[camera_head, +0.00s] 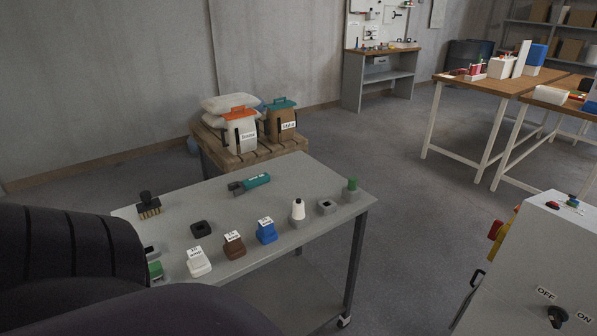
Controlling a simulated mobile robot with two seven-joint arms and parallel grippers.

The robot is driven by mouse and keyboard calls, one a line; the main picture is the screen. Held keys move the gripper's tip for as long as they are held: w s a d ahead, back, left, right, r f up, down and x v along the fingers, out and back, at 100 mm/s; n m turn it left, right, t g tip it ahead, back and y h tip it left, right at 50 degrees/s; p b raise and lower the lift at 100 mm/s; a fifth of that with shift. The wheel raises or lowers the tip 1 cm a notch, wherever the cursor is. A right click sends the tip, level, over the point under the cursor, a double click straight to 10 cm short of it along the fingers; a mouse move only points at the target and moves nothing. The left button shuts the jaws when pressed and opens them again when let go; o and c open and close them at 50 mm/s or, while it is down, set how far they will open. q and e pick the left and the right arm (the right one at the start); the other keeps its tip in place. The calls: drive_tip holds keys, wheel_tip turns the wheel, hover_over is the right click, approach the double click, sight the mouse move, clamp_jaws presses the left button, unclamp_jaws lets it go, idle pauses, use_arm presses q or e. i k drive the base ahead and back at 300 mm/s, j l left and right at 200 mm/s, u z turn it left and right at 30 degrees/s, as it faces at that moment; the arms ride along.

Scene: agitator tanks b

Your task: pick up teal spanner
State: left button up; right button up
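The teal spanner (257,180) appears to be the piece with a teal handle and a dark grey head at its left end. It lies near the far edge of the grey table (322,169), around the middle of that edge. Nothing covers it. Neither of my grippers shows in the head view. Only dark links of my own arm fill the lower left corner, and they hide the near left part of the table.
A control cabinet (535,265) stands at right.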

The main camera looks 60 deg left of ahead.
sight(239, 188)
drive_tip(key=u, duration=2.55)
drive_tip(key=l+u, duration=0.1)
drive_tip(key=u, duration=0.25)
drive_tip(key=l+u, duration=0.1)
drive_tip(key=u, duration=0.25)
drive_tip(key=l+u, duration=0.1)
drive_tip(key=u, duration=0.2)
drive_tip(key=l, duration=0.45)
drive_tip(key=k+l, duration=0.15)
drive_tip(key=l, duration=0.25)
